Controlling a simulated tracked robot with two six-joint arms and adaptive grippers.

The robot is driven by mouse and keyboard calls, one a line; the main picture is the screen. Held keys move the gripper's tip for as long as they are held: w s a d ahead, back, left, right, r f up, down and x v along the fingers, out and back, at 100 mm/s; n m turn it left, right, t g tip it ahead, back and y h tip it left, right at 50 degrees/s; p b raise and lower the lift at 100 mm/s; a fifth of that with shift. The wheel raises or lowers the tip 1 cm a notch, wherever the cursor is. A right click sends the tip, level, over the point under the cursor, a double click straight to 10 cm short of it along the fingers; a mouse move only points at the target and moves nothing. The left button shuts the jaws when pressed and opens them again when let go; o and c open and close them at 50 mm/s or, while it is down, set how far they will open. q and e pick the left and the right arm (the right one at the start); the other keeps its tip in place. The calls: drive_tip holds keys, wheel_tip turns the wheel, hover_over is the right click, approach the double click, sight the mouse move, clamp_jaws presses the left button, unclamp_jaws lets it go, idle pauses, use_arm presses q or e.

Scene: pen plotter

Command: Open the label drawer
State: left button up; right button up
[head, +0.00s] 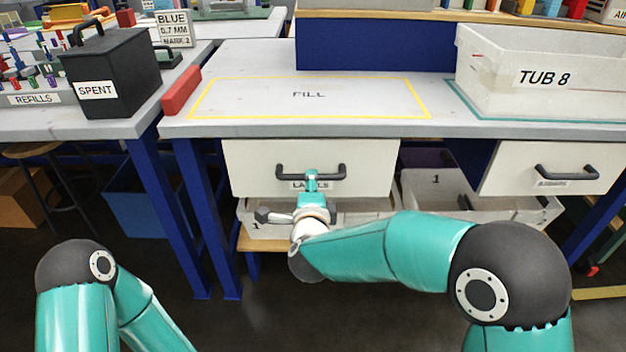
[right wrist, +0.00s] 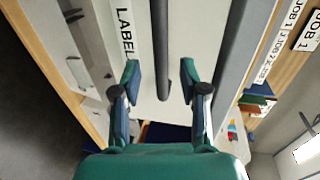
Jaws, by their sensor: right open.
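The label drawer (head: 245,165) is a white front under the table's edge, and it looks shut. Its dark bar handle (head: 338,172) runs across the front above a label strip, partly covered by my gripper. My right gripper (head: 312,182) is at the middle of this handle. In the right wrist view the handle (right wrist: 160,45) runs between the two spread fingers of my right gripper (right wrist: 161,82), with a gap on each side. The drawer's label (right wrist: 126,32) shows there too. My left arm is at the lower left of the head view; its gripper is out of frame.
A second drawer (head: 510,165) with a dark handle is at the right. White bins (head: 430,190) stand on a shelf below. On the table are the yellow FILL outline (head: 222,117), TUB 8 (head: 475,90) and a red block (head: 181,91). The SPENT box (head: 125,75) stands further left.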

drive_tip(key=x, duration=0.5)
use_arm(q)
drive_tip(key=shift+f, duration=0.3)
